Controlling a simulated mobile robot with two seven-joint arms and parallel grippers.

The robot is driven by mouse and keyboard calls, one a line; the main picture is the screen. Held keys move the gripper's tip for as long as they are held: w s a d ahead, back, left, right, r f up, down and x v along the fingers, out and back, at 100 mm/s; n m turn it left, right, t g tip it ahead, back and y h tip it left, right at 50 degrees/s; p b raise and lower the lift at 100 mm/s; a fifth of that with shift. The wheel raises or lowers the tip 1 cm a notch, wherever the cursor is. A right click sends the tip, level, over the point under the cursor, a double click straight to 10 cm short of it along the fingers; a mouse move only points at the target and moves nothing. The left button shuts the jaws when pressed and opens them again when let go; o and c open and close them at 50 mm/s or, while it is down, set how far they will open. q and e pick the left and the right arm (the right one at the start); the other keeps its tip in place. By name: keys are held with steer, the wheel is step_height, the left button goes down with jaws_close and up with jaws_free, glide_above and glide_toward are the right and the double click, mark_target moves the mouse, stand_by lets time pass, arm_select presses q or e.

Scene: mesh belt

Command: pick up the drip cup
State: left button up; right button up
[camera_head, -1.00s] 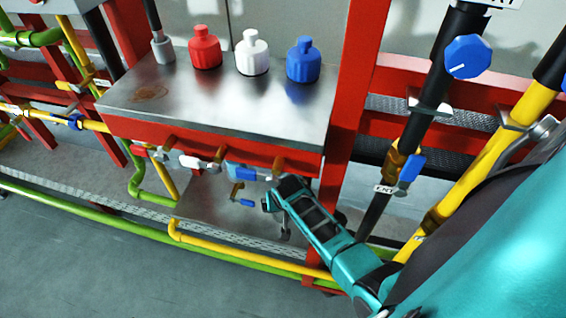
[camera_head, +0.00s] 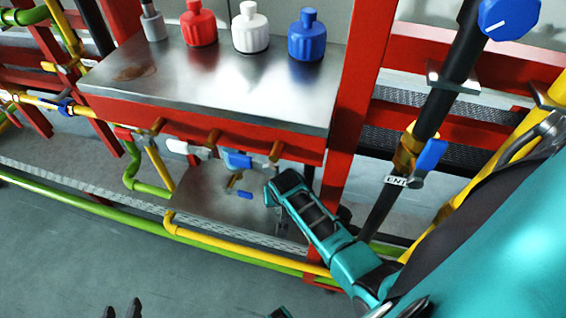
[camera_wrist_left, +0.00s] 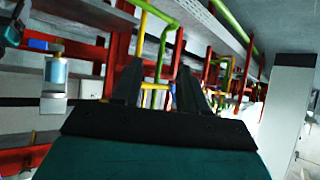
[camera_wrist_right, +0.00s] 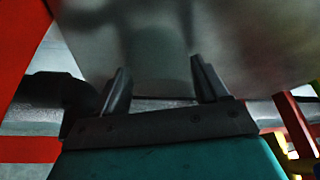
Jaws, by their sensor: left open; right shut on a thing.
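A pale blue-grey cylinder (camera_wrist_left: 57,74), which may be the drip cup, stands on a light block at the left of the left wrist view. I cannot make it out in the head view. My left gripper (camera_head: 122,310) shows only its dark fingertips at the bottom edge; in its wrist view (camera_wrist_left: 157,85) the fingers are apart and empty, pointing toward the pipe rack. My right gripper is at the bench front near the blue valve handle (camera_head: 237,160); its fingers (camera_wrist_right: 160,78) lie in front of a metal surface, and what they hold is unclear.
The steel bench top (camera_head: 230,85) carries a red bottle (camera_head: 199,25), a white bottle (camera_head: 250,30) and a blue bottle (camera_head: 307,38). A lower plate (camera_head: 205,200) sits beneath. Yellow and green pipes (camera_head: 60,208) cross low. Floor in front is clear.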

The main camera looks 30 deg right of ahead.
steer(key=c, duration=0.4)
